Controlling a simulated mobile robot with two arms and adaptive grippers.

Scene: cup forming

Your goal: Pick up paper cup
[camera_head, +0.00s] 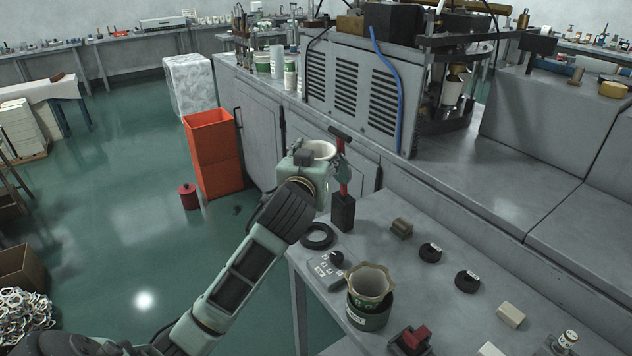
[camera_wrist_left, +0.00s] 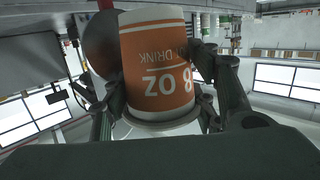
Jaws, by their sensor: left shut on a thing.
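A paper cup (camera_wrist_left: 158,65) with a white and orange wall and the print "8 oz" and "drink" fills the middle of the left wrist view, between the fingers. In the head view only its pale rim and opening (camera_head: 320,149) show, above my left gripper (camera_head: 324,160). My left gripper is shut on the cup; its dark fingers also show on both sides of it in the left wrist view (camera_wrist_left: 165,92). The cup's lower part is hidden by the gripper in the head view. My right gripper is in neither view.
A grey bench (camera_head: 430,305) holds a green-labelled container (camera_head: 369,315), a black ring (camera_head: 317,236) and small blocks. A red-and-black upright tool (camera_head: 343,213) stands close by the gripper. An orange bin (camera_head: 213,155) stands on the floor to the left. A vented machine (camera_head: 350,90) is behind.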

